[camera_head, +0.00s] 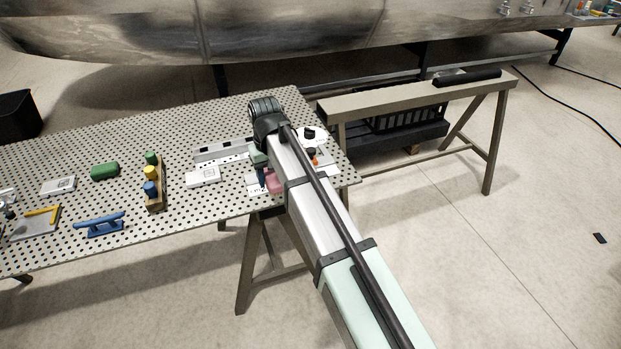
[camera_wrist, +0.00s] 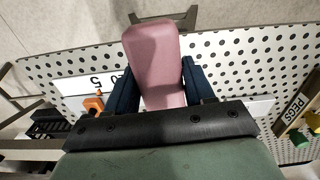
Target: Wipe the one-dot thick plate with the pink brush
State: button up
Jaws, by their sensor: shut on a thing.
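My gripper (camera_wrist: 158,66) is shut on the pink brush (camera_wrist: 154,45), which sits between its two dark blue fingers in the wrist view. In the head view my gripper (camera_head: 263,178) is low over the table's right end, with the pink brush (camera_head: 275,183) partly hidden by my arm. A white plate (camera_head: 203,177) lies to the left of my gripper. Another white plate (camera_head: 58,185) lies farther left. Their dots are too small to tell which has one. A white labelled card or plate (camera_wrist: 75,83) lies beside the brush; whether the brush touches it is unclear.
A peg rack (camera_head: 155,188), a green block (camera_head: 105,171) and a blue handled tool (camera_head: 100,224) stand on the perforated table (camera_head: 130,130). A metal channel (camera_head: 222,150) lies behind the nearer plate. An orange-topped item (camera_wrist: 94,101) is close to my gripper. A trestle (camera_head: 420,98) stands right.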

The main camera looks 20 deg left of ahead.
jog(key=s+a+r+n, duration=0.1)
jog(key=s+a, duration=0.1)
jog(key=a, duration=0.6)
jog(key=s+a+r+n, duration=0.1)
jog(key=s+a, duration=0.2)
jog(key=a, duration=0.5)
jog(key=m, duration=0.3)
send_over(210, 178)
jog(key=shift+w+a+r, duration=0.1)
jog(key=shift+w+r, duration=0.05)
jog(key=shift+r, duration=0.2)
jog(key=shift+f, duration=3.05)
jog(key=shift+w+a+f, duration=0.25)
jog(key=shift+f, duration=0.2)
jog(key=shift+w+a+f, duration=0.25)
jog(key=shift+f, duration=0.2)
jog(key=shift+c, duration=0.5)
jog(key=shift+w+a, duration=1)
jog(key=shift+s+d, duration=1.55)
jog(key=shift+d, duration=0.05)
notch_tip(210, 178, up, 2)
jog(key=shift+w+a+r, duration=0.1)
jog(key=shift+a+r, duration=0.05)
jog(key=shift+r, duration=2.95)
